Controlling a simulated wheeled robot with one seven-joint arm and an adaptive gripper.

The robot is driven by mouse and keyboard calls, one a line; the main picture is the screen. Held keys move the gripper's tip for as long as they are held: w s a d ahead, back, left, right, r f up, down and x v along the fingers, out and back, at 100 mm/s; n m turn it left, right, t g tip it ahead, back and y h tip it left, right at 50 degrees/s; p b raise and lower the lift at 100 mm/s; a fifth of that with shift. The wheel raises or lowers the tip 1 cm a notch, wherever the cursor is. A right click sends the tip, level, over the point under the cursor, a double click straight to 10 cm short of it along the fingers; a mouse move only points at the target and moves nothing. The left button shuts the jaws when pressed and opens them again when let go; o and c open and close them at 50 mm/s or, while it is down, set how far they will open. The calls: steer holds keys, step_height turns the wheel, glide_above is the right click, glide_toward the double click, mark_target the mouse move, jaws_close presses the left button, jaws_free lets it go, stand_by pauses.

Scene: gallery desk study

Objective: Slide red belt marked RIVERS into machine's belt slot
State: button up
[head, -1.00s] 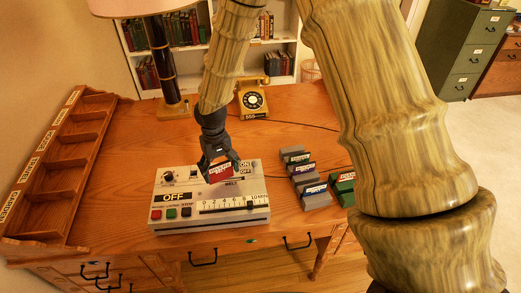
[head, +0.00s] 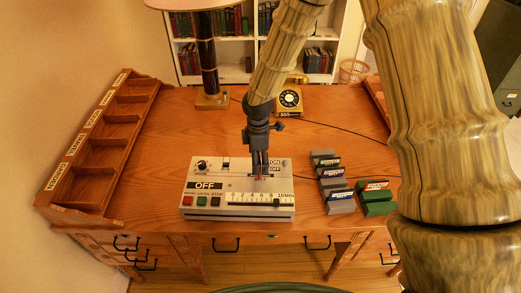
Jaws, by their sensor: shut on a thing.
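The grey machine (head: 213,174) stands on the desk and shows OFF on its black display. It has a knob, a switch, coloured buttons and a slider scale. My gripper (head: 260,174) points down over the right part of its top, at the slot area. It is shut on the red belt (head: 260,179), which now shows only as a thin red edge between the fingertips. Its RIVERS marking cannot be read. The fingers cover most of the belt and much of the slot, so I cannot tell whether the belt is inside the slot or just above it.
Several belts stand in grey holders (head: 341,207) right of the machine, with a green holder (head: 379,209) beside them. A wooden compartment rack (head: 88,188) lines the left edge. Desk left of the machine is clear.

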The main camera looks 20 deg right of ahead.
steer(key=n, duration=0.2)
steer(key=r+n+p, duration=0.1)
steer(key=n, duration=0.2)
steer(key=shift+d, duration=0.15)
steer(key=n+p, duration=0.1)
steer(key=n, duration=0.1)
steer(key=shift+r+n, duration=0.15)
steer(key=shift+n, duration=0.25)
steer(key=n, duration=0.3)
steer(key=n+p, duration=0.1)
steer(key=n, duration=0.1)
steer(key=r+n, duration=0.1)
steer(key=n, duration=0.2)
steer(key=shift+w+d+n+p, duration=0.15)
steer(key=shift+d+n+p, duration=0.15)
steer(key=shift+p, duration=0.1)
steer(key=shift+f, duration=0.1)
steer(key=shift+p, duration=0.4)
steer(key=shift+c, duration=0.2)
steer(key=shift+o, duration=0.2)
steer(key=shift+f+b, duration=1.1)
steer(key=shift+f, duration=1.4)
steer(key=shift+f+b, duration=0.5)
steer(key=shift+f, duration=1.8)
steer(key=o, duration=0.8)
